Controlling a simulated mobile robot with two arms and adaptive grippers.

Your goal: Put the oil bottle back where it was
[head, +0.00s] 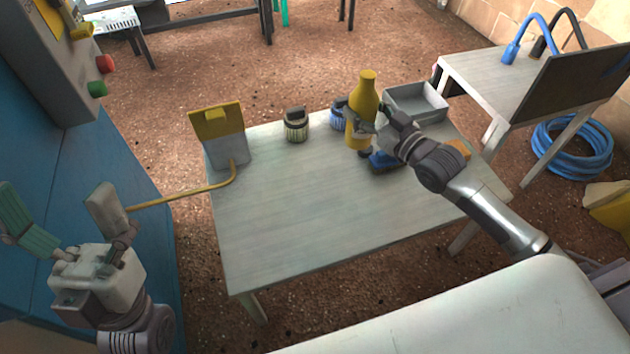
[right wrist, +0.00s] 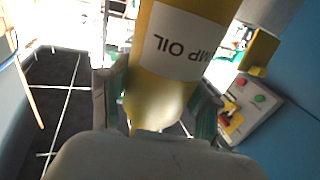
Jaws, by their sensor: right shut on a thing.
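The yellow oil bottle (head: 367,98) is upright in my right gripper (head: 362,124), at the back right of the table (head: 300,210). The fingers close around its lower body. Whether its base touches the table is hard to tell. In the right wrist view the bottle (right wrist: 165,75) fills the middle between both fingers, its white label reading "MP OIL". My left gripper (head: 57,200) is open and empty at the left, away from the table, beside the blue cabinet.
A blue-and-dark brush-like item (head: 385,161) lies close to the bottle. A dark jar (head: 296,124), a blue jar (head: 338,115), a grey tray (head: 416,103) and a yellow-topped box (head: 219,135) with a hose line the back. The table's front and middle are clear.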

